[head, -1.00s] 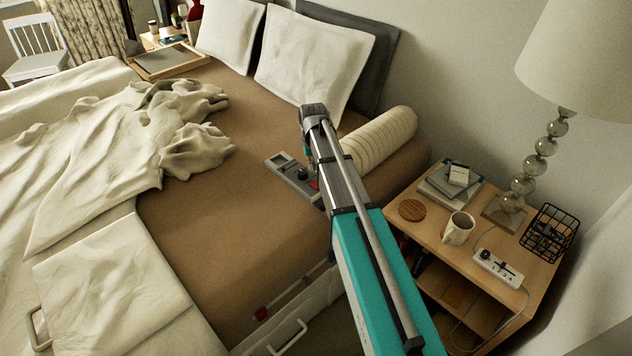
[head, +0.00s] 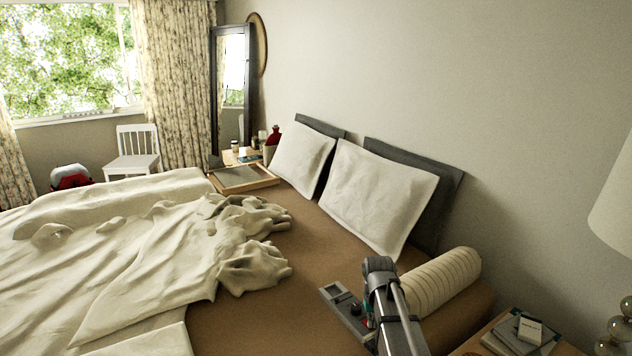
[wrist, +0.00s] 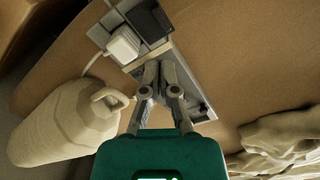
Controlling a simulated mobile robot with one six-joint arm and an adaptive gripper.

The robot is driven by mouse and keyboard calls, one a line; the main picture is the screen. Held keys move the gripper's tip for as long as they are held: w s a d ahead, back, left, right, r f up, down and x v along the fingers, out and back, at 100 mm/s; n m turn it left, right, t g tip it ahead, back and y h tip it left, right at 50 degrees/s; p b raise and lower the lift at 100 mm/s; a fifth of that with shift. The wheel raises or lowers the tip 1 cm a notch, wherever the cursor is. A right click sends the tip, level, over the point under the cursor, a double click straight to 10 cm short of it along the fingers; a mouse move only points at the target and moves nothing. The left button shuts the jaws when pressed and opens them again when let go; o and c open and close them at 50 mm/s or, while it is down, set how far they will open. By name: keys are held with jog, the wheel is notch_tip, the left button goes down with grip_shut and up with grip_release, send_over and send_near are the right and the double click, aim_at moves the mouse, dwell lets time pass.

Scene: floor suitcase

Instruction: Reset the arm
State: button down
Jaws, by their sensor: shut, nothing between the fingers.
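My arm reaches over the bed's near right corner in the head view, and its end (head: 378,266) is above a grey panel-like device on the brown bed cover. In the wrist view my gripper (wrist: 158,68) has its fingers together over the grey device (wrist: 190,72), with nothing seen between them. I cannot tell whether the fingertips touch it. A black block (wrist: 149,20) and a white block (wrist: 122,45) with a pale cord sit at the device's far end. In the head view my arm hides part of the device (head: 342,296).
A ribbed cream bolster (head: 437,285) lies right of my arm. Pillows (head: 375,197) stand against the headboard. A crumpled blanket (head: 150,250) covers the left of the bed, with a wooden tray (head: 243,180) beyond. A nightstand with books (head: 518,332) and a lamp (head: 612,195) are at right.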

jog(key=s, duration=1.6)
notch_tip(320, 180, up, 18)
jog(key=w+p, duration=0.1)
jog(key=p, duration=1.7)
jog(key=shift+a, duration=0.25)
